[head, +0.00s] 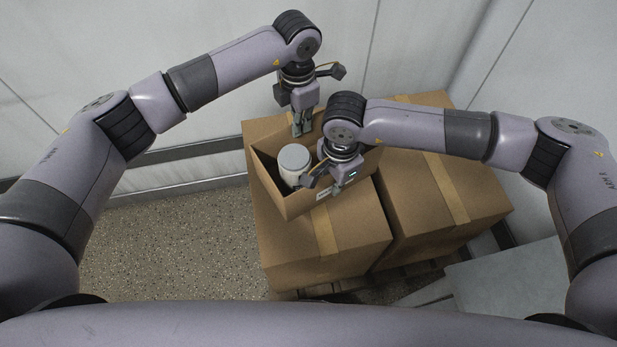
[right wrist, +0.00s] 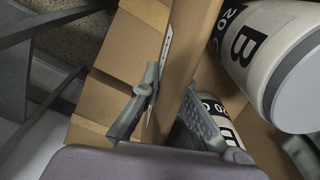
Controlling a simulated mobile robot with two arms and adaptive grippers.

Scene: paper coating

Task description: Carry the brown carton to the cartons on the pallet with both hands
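The open brown carton (head: 283,190) is over the left part of the stacked cartons (head: 350,245) on the pallet (head: 425,268). I cannot tell whether it rests on them or hangs just above. My right gripper (head: 337,188) is at the near right wall. In the right wrist view its fingers (right wrist: 168,112) pinch the wall (right wrist: 184,62), one outside by a white label, one inside.
Two large taped cartons stand side by side; the right one (head: 440,195) has its top clear. White wall panels (head: 190,40) with a dark rail (head: 205,147) close in behind. Speckled floor (head: 180,245) is free at left. A grey flat surface (head: 515,275) lies at right.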

